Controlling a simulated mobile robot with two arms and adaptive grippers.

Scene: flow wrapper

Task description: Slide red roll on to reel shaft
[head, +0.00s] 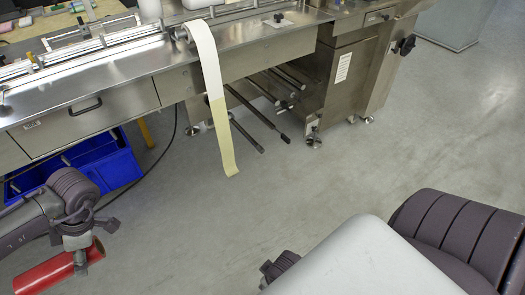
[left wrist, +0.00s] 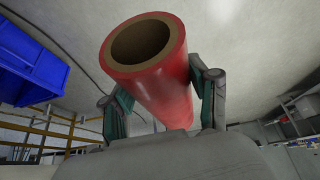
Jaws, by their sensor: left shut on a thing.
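The red roll (head: 55,270) is a long red cylinder at the lower left of the head view. In the left wrist view the red roll (left wrist: 162,75) shows its open end with a brown core. My left gripper (head: 80,262) is shut on the roll, with a finger on each side in the left wrist view (left wrist: 162,105). Dark reel shafts (head: 258,115) stick out from under the steel machine toward the floor, to the right of the roll and well apart from it. My right gripper (head: 278,268) shows only in part at the bottom, and its fingers are hidden.
The steel flow wrapper (head: 110,100) runs along the top left. A white and yellow strip (head: 219,125) hangs from it near the shafts. A blue crate (head: 105,165) stands under the machine, close to my left arm. The grey floor (head: 330,185) in the middle is clear.

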